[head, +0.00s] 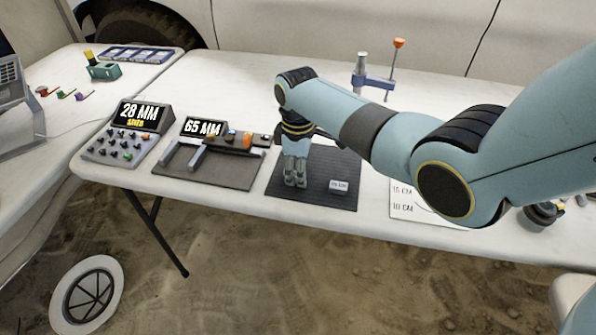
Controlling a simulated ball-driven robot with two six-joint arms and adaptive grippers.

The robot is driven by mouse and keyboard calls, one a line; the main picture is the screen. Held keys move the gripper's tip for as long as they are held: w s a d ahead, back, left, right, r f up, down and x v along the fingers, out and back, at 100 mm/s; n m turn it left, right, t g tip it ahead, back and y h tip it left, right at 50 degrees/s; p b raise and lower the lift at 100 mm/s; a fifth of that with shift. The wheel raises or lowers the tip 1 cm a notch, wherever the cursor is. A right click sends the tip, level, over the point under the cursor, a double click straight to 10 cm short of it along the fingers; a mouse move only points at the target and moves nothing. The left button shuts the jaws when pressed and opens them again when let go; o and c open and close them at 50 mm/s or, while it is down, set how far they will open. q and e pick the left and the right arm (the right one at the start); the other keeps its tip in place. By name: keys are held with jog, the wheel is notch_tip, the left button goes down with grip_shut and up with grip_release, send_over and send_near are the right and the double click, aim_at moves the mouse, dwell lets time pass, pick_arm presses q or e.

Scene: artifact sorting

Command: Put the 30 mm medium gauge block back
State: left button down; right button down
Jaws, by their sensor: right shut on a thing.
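My right gripper (295,182) points down over the left part of a dark ribbed mat (318,165). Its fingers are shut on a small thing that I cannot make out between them. I cannot tell from this view whether it is the 30 mm medium gauge block, or whether it touches the mat. A small pale labelled piece (338,186) lies on the mat to the right of the gripper; its print is too small to read. My left gripper is not in view.
Left of the mat are a grey measuring plate (225,175) with a "65 MM" display (203,127) and a "28 MM" display (140,114) behind a board of several small knobs (120,147). A blue stand (373,82) stands behind my arm. A white card (403,211) lies to the right.

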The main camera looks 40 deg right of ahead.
jog(key=c, duration=1.1)
grip_release()
jog(key=shift+f, duration=0.1)
notch_tip(320, 180, up, 12)
jog(key=shift+r+p, duration=0.15)
jog(key=shift+p, duration=1)
